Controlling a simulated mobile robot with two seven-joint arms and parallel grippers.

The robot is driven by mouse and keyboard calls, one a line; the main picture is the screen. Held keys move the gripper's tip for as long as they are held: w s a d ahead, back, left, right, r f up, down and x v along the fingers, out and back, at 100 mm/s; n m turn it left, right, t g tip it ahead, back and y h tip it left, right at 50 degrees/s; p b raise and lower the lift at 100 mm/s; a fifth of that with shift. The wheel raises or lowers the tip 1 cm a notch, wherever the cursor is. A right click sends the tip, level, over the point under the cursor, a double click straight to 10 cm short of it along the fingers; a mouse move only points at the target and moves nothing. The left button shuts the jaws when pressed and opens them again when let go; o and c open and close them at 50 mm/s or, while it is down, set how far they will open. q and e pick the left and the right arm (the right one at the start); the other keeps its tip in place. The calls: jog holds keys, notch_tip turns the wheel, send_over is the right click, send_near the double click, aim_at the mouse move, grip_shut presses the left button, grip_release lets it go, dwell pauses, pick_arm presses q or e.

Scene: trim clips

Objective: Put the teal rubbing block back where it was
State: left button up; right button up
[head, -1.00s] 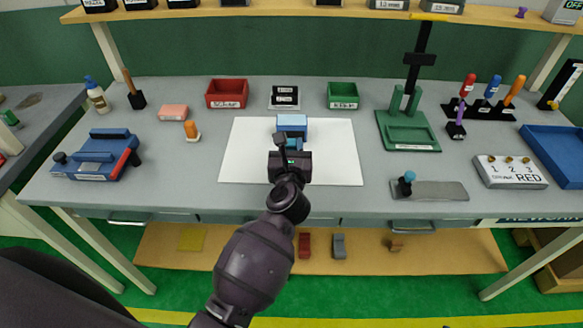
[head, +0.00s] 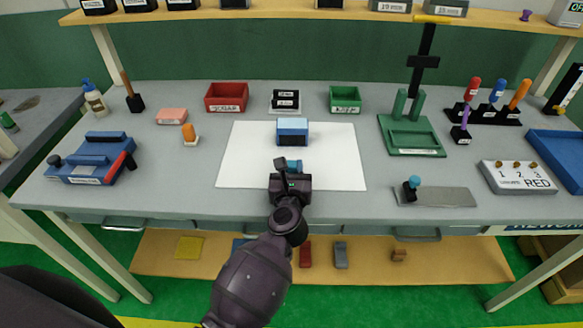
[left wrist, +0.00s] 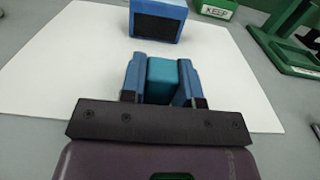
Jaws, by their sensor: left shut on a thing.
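The teal rubbing block (left wrist: 161,74) is between the blue fingers of my left gripper (left wrist: 160,80) in the left wrist view, and the fingers are shut on it. In the head view, the left gripper (head: 290,166) is over the front half of the white sheet (head: 340,160), with a bit of teal showing at its tip. A blue block with a dark front face (head: 292,131) stands on the sheet beyond the gripper, apart from it; it also shows in the left wrist view (left wrist: 158,20). Whether the teal block touches the sheet I cannot tell. My right gripper is out of view.
A red bin (head: 227,96) and a green bin (head: 345,98) stand behind the sheet. A green fixture (head: 412,142) and a grey plate with a teal knob (head: 445,196) are to the right. A blue tool (head: 92,160) is at the left. Grey table shows left of the sheet.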

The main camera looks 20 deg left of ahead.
pick_arm(q)
jog(key=o, duration=0.9)
jog(key=shift+r, duration=0.25)
jog(key=v, duration=0.7)
jog(key=shift+s+d+f, duration=0.1)
jog(key=shift+s, duration=0.15)
